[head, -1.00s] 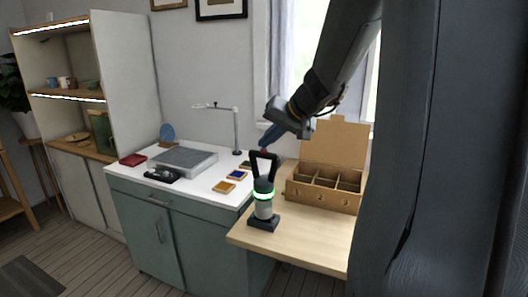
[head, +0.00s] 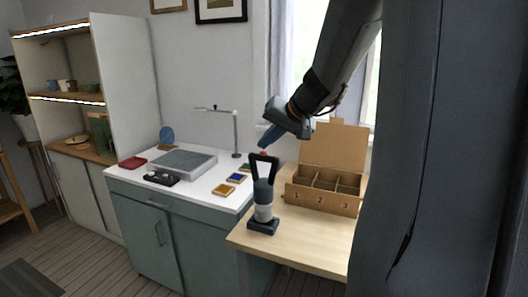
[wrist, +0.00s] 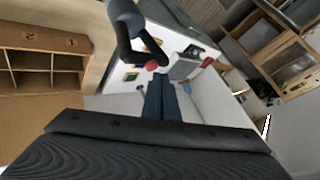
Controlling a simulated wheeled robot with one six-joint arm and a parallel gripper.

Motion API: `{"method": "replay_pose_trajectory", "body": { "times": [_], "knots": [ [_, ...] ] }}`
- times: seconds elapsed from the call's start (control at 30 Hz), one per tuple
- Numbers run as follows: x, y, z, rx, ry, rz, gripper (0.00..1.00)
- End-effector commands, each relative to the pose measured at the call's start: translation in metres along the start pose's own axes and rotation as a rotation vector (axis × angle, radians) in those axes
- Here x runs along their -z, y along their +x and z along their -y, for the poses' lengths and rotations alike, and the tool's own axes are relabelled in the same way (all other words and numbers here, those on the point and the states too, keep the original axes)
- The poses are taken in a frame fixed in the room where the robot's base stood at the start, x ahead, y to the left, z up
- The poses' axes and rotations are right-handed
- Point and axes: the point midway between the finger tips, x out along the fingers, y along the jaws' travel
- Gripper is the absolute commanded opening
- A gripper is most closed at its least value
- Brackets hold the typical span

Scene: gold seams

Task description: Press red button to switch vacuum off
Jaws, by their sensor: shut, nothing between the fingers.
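The vacuum (head: 263,202) stands upright on a black base at the front left of the wooden table. It has a grey body and a black loop handle; its ring band shows no glow. The red button (head: 263,154) is on top of the handle, and it also shows in the wrist view (wrist: 151,65). My gripper (head: 263,145) is shut and empty, tilted down, with its tips just above the button. In the wrist view the closed fingers (wrist: 161,77) point close beside the button; a small gap appears in the head view.
A cardboard box with numbered compartments (head: 322,200) stands right of the vacuum on the wooden table (head: 300,240). The white counter (head: 205,192) at left holds a grey slab (head: 183,162), small coloured pads and a thin lamp (head: 236,135). The table's front is clear.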

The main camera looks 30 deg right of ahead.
Motion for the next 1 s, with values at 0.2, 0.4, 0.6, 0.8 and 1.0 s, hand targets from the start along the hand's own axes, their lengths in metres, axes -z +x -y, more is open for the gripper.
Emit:
{"method": "replay_pose_trajectory", "body": {
  "times": [0.2, 0.4, 0.6, 0.8, 1.0],
  "knots": [
    [0.001, -0.001, 0.001, 0.000, 0.001, 0.000, 0.00],
    [0.003, -0.004, 0.003, 0.000, 0.000, 0.000, 0.00],
    [0.011, -0.016, 0.011, 0.000, -0.002, 0.000, 0.00],
    [0.021, -0.029, 0.021, 0.000, -0.001, -0.001, 0.00],
    [0.029, -0.041, 0.030, 0.000, -0.001, -0.001, 0.00]
  ]
}}
